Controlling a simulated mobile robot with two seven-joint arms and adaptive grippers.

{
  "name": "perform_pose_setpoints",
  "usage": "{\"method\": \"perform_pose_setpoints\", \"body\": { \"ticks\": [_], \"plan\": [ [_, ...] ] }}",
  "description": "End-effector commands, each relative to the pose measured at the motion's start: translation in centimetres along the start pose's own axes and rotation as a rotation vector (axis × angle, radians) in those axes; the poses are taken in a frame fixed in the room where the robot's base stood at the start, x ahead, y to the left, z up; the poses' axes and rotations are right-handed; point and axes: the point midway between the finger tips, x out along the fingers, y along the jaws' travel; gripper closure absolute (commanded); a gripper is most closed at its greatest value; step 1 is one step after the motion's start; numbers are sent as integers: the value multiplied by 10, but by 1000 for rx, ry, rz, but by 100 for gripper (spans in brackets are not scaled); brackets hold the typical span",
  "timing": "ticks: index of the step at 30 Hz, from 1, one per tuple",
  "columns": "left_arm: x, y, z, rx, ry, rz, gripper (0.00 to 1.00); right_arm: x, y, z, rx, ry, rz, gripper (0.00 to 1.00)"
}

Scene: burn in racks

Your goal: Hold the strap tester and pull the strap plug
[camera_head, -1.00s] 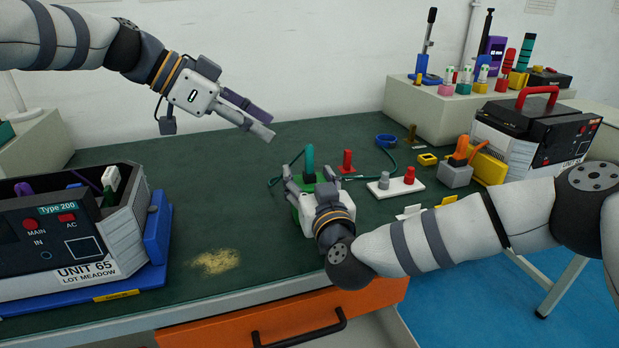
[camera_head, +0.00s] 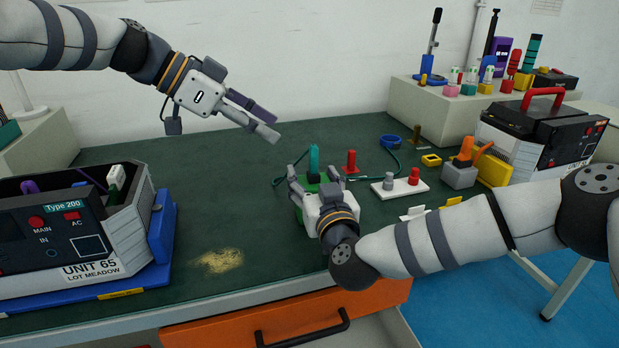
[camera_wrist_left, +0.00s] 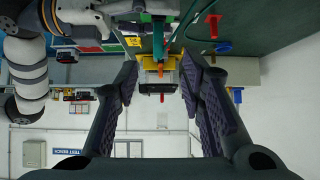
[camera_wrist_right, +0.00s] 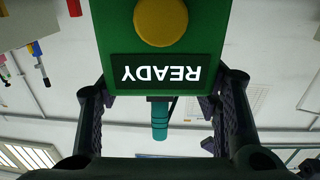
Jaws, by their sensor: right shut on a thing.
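The green strap tester (camera_head: 307,214) stands on the bench mat, mostly hidden by my right gripper. The right wrist view shows its green face (camera_wrist_right: 210,40) with a yellow button and a display reading READY. The teal strap plug (camera_head: 314,158) stands up at its far end and also shows in the right wrist view (camera_wrist_right: 160,120). A thin teal cord curves over the mat nearby. My right gripper (camera_head: 312,186) is shut on the tester, one finger on each side. My left gripper (camera_head: 275,128) is open and empty, above and left of the plug.
A red peg (camera_head: 351,162) and a white block with grey and red posts (camera_head: 399,190) lie right of the tester. The Unit 65 box (camera_head: 75,240) sits in a blue tray (camera_head: 160,240) at left. The mat between tray and tester is mostly clear.

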Motion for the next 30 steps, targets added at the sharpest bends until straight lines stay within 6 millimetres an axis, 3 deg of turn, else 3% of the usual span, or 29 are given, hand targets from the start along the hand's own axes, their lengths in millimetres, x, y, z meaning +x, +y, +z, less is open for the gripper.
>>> {"method": "perform_pose_setpoints", "body": {
  "ticks": [2,9,12,17,24,27,30],
  "plan": [
    [10,-5,13,-38,-30,-42,64,0,0,0,0,1,0,77],
    [59,-31,94,-226,-121,-433,64,0,0,0,0,1,0,77],
    [67,-28,110,-251,-56,-585,64,0,0,0,0,1,0,77],
    [67,2,103,-277,185,-723,64,0,0,0,0,1,0,77],
    [46,65,58,-258,556,-704,64,0,0,0,0,1,0,77],
    [40,77,47,-243,627,-682,64,0,0,0,0,1,0,77],
    [42,76,40,-238,650,-675,64,0,0,0,0,1,0,77]
  ]
}}
